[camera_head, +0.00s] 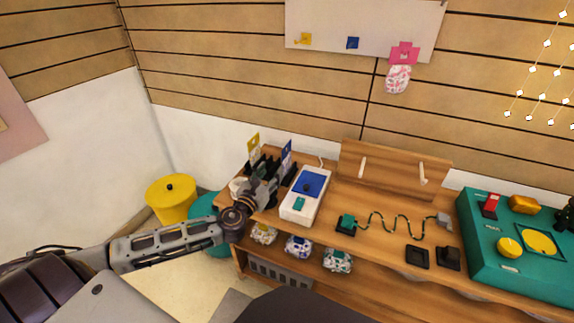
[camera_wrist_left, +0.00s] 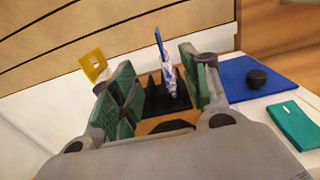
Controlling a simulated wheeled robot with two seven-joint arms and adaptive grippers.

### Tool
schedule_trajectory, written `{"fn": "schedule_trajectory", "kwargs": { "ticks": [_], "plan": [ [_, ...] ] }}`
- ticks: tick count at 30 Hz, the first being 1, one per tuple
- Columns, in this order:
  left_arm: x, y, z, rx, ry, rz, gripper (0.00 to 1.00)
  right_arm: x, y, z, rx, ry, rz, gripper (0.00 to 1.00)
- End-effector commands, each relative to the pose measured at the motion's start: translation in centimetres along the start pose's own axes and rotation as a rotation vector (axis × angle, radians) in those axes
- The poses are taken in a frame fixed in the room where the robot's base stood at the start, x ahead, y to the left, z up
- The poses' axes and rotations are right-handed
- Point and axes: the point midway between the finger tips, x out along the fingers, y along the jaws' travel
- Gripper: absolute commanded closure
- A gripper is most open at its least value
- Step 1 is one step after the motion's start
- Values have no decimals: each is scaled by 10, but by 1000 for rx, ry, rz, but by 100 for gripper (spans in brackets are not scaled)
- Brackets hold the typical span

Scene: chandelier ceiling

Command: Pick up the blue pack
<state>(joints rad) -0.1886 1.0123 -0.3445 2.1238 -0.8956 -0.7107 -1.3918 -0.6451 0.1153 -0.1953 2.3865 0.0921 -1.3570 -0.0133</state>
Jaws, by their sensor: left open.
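A blue-and-white pack (camera_head: 298,245) sits on the lower shelf, between a yellow-and-white pack (camera_head: 263,233) and a green-and-white pack (camera_head: 337,260). A blue card (camera_head: 286,152) stands upright above the black holder. In the left wrist view, the blue card (camera_wrist_left: 158,38) stands edge-on above a narrow blue-and-white item (camera_wrist_left: 169,74) in the black holder (camera_wrist_left: 156,97); I cannot tell if this item is another blue pack. My left gripper (camera_head: 268,166) is open at the holder. Its green-padded fingers (camera_wrist_left: 160,75) are on either side of the item, with no clear contact. My right gripper is not in view.
A white box with a blue top (camera_head: 312,182) stands close right of the gripper. A yellow card (camera_head: 253,144) stands to its left. A yellow bin (camera_head: 171,198) is beside the wooden table (camera_head: 385,208). A wavy green track (camera_head: 395,223) and a teal board (camera_head: 480,245) lie further right.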

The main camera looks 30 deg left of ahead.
Motion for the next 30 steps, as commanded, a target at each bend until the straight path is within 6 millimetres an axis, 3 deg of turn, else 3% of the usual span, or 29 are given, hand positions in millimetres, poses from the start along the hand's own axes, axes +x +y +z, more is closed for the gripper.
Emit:
{"fn": "schedule_trajectory", "kwargs": {
  "ticks": [8,30],
  "plan": [
    [7,0,0,-1,0,1,54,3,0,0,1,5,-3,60],
    [52,0,0,-1,-1,1,54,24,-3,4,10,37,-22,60]
  ]
}}
